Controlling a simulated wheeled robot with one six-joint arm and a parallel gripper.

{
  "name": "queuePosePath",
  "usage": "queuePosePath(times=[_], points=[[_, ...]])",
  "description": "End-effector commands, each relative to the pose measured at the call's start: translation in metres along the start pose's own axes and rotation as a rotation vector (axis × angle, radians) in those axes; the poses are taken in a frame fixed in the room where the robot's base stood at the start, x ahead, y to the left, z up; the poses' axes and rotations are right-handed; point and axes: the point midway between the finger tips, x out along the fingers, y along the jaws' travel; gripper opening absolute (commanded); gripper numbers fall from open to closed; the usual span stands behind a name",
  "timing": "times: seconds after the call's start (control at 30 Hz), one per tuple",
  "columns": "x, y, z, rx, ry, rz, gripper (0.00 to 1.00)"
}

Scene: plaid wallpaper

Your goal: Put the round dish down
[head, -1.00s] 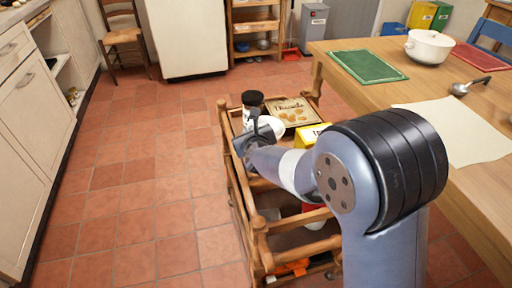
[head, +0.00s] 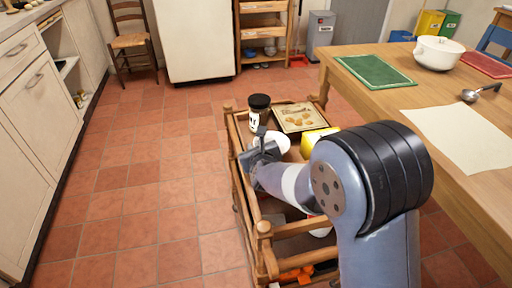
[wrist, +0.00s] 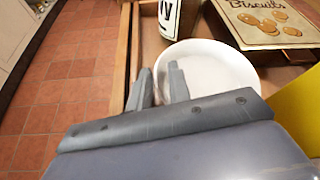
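The round dish (head: 277,141) is white and shallow, at the left side of the wooden trolley's (head: 238,188) top. It also shows in the wrist view (wrist: 220,70), close to level. My gripper (wrist: 160,68) has one finger outside the dish's near-left wall and one inside it, a small gap apart with the rim between them. It appears shut on that rim. In the head view my gripper (head: 263,142) is at the dish's near side and hides part of it. I cannot tell whether the dish's underside touches the trolley.
A black-lidded jar (head: 258,116) stands just behind the dish. A biscuits tin (head: 298,118) lies behind right, and a yellow box (head: 315,140) is to the right. The wooden table (head: 430,100) is on the right. Floor is clear on the left.

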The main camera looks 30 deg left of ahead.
Motion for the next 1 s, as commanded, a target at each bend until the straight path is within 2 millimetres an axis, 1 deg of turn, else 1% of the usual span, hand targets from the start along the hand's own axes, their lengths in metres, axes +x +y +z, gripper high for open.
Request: queuePosePath(times=[0.23,0.27,0.37,0.7,0.83,1.0], points=[[-0.001,-0.001,0.003,0.0,0.0,0.0,0.19],[-0.004,0.0,0.002,0.0,0.0,0.001,0.19],[-0.018,0.0,0.003,0.0,0.0,0.001,0.19],[-0.085,0.0,0.003,0.0,-0.002,0.001,0.19],[-0.104,0.0,0.002,-0.001,0.0,0.001,0.19],[-0.118,0.0,0.002,0.0,-0.001,0.0,0.19]])
